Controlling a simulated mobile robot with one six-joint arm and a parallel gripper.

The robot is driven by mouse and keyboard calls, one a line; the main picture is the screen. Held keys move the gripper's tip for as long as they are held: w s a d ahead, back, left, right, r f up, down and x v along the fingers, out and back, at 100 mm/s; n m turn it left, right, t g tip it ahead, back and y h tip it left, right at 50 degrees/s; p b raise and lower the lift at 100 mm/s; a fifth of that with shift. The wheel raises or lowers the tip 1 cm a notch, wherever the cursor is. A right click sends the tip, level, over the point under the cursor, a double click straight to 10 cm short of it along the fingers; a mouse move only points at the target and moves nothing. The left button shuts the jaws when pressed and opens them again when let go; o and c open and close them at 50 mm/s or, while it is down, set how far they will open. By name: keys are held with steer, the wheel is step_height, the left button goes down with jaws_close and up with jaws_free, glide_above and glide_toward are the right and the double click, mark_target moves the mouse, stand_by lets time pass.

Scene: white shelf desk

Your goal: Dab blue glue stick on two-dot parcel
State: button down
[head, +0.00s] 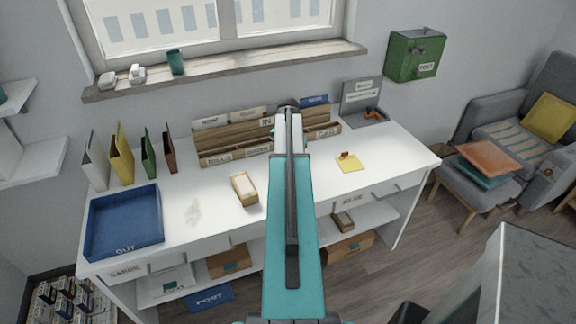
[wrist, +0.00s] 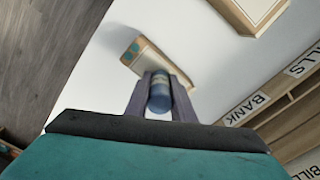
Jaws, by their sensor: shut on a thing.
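In the wrist view my gripper (wrist: 160,98) is shut on the blue glue stick (wrist: 159,92), a small blue cylinder with a greyish end between the two grey fingers. A brown parcel (wrist: 149,58) with a pale label and teal dots lies on the white desk just beyond the fingertips, partly hidden by them. Two dots seem to show. The glue stick overlaps the parcel's near side in the picture; I cannot tell whether they touch. In the head view my arm hides the gripper, the glue stick and the parcel.
An open wooden box (head: 244,189) stands on the desk (head: 205,205), left of my arm. A blue OUT tray (head: 125,222) is at the left, and a labelled wooden organizer (head: 232,146) at the back.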

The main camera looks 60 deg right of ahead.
stand_by(0.4)
steer(key=shift+r+p, duration=2.1)
steer(key=shift+r, duration=1.4)
steer(key=w+a+r+n+b, duration=0.1)
steer(key=w+a+n+b, duration=0.15)
steer(key=w+a, duration=1)
steer(key=w+a+r+n+b, duration=0.1)
steer(key=w+a+n, duration=0.3)
steer(key=w+a, duration=0.8)
steer(key=w+a+r+n+b, duration=0.1)
steer(key=a+n+b, duration=0.2)
steer(key=a, duration=3.1)
steer(key=n, duration=0.3)
steer(key=shift+w+b, duration=0.15)
steer(key=shift+b, duration=0.2)
